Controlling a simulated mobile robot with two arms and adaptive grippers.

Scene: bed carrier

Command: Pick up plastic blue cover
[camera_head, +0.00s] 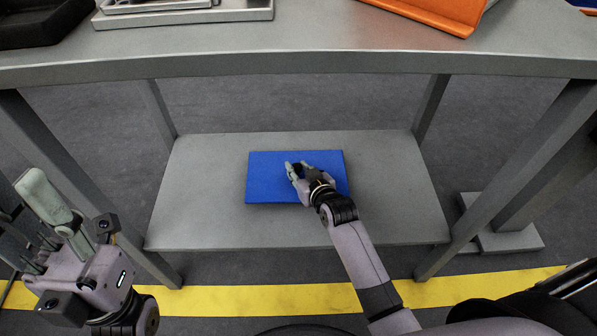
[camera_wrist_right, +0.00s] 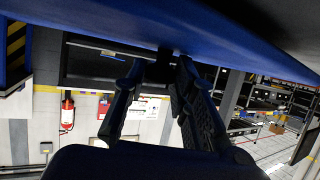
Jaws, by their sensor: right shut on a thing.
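The plastic blue cover (camera_head: 268,180) is a flat blue rectangle on the grey lower shelf of the table in the head view. My right gripper (camera_head: 298,168) is over its middle, shut on it, and the arm hides part of its right side. In the right wrist view, the blue surface (camera_wrist_right: 110,22) fills the top, and the fingertips (camera_wrist_right: 163,66) reach up to its underside-looking face; the exact grip point is dark. My left gripper (camera_head: 30,205) is at the lower left, away from the cover, with its fingers apart and nothing seen between them.
The lower shelf (camera_head: 205,200) is bare around the cover. Table legs (camera_head: 510,190) stand at both sides. A yellow floor line (camera_head: 260,299) runs in front.

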